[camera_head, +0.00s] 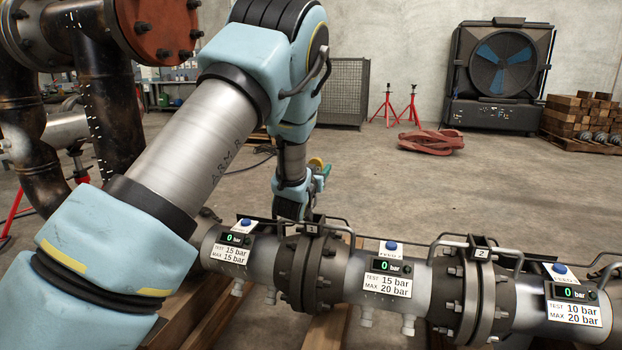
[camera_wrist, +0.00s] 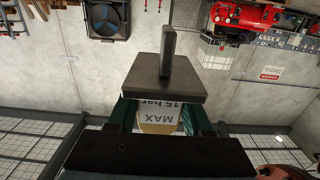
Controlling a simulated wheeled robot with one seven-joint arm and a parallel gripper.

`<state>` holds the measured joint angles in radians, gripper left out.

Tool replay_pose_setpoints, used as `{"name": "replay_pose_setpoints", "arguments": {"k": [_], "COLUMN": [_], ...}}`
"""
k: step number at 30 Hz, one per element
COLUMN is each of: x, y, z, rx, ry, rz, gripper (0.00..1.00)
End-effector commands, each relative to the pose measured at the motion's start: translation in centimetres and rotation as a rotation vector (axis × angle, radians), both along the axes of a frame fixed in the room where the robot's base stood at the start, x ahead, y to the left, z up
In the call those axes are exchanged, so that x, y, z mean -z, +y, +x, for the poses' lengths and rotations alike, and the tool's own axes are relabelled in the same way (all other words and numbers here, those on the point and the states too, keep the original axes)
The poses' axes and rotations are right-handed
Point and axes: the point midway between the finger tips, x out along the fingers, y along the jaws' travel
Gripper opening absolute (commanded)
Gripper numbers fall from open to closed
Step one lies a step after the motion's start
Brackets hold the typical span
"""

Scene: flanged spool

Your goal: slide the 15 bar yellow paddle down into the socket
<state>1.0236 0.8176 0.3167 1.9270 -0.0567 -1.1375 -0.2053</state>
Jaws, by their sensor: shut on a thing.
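My gripper (camera_head: 322,176) is above and behind the left flange joint of the pipe in the head view. In the wrist view its teal fingers (camera_wrist: 160,108) are shut on the yellow paddle (camera_wrist: 158,128). The paddle's label reads MAX 15 bar, upside down. A dark plate with an upright tab (camera_wrist: 168,55) is in front of the label and hides much of the paddle. A small yellow piece (camera_head: 316,163) shows at the gripper in the head view. Dark brackets marked 1 (camera_head: 312,229) and 2 (camera_head: 481,253) top the two flange joints. The socket opening cannot be made out.
The grey pipe carries gauge labels: MAX 15 bar (camera_head: 231,254) at left, MAX 20 bar (camera_head: 388,286) in the middle and MAX 20 bar (camera_head: 574,312) at right. Bent handrails (camera_head: 445,240) rise along it. The floor (camera_head: 430,185) behind is mostly free.

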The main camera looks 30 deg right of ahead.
Motion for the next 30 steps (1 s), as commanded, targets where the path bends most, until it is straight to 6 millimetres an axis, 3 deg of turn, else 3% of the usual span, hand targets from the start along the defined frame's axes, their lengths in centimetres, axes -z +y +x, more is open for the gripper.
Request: {"name": "replay_pose_setpoints", "arguments": {"k": [8,30], "x": [1.5,8.6], "y": [0.0,0.0], "z": [0.0,0.0], "rx": [0.0,-0.001], "ry": [-0.001,-0.001], "rz": [-0.001,-0.001], "gripper": [0.0,0.0]}}
